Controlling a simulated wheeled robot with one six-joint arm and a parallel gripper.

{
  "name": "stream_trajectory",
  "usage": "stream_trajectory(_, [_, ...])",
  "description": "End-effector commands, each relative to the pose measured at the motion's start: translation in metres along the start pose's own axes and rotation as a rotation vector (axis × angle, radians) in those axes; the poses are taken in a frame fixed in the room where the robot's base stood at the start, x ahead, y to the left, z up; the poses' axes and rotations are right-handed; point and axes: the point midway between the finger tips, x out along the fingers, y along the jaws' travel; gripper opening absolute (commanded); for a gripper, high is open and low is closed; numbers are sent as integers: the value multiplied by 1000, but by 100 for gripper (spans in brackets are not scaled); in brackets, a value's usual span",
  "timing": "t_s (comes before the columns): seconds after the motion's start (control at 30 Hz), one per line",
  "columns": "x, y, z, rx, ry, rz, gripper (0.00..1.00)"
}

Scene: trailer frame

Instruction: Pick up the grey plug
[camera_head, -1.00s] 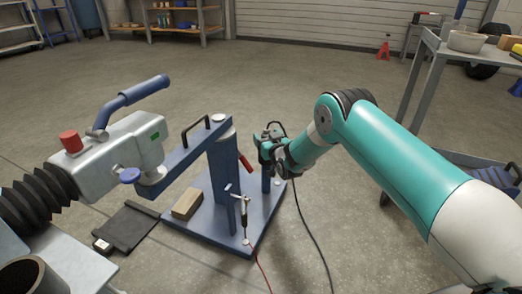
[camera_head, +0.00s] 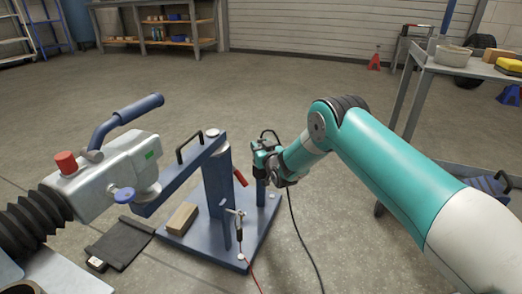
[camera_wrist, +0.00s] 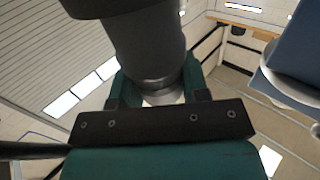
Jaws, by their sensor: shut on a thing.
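The grey plug (camera_wrist: 148,42) is a dark grey, thick round body in the wrist view. It stands between the two teal fingers of my gripper (camera_wrist: 158,84), which is shut on it. In the head view my gripper (camera_head: 264,158) is just right of the tall blue post, close to a short blue post (camera_head: 260,191) on the blue base plate. The plug is mostly hidden by the gripper there. I cannot tell whether it still touches the short post. A black cable (camera_head: 299,235) loops over the gripper and runs down to the floor.
The blue stand (camera_head: 217,178) carries a red-handled lever (camera_head: 240,177) close left of my gripper. A wooden block (camera_head: 183,217) lies on its base plate (camera_head: 200,237). The grey coupling head (camera_head: 110,168) is at the left. A grey table (camera_head: 440,50) stands back right. Open floor lies behind.

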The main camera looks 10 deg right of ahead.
Motion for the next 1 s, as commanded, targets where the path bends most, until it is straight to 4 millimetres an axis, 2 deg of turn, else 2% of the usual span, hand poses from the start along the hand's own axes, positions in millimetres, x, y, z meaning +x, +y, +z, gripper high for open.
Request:
stream_trajectory(0.03, [0,0,-16,0,3,0,0])
stream_trajectory(0.27, [0,0,-70,0,2,0,0])
stream_trajectory(0.5, [0,0,-134,-1,3,0,0])
stream_trajectory(0.6, [0,0,-154,-1,1,0,0])
stream_trajectory(0.8, [0,0,-175,-1,1,0,0])
stream_trajectory(1.0, [0,0,-179,0,-1,0,0])
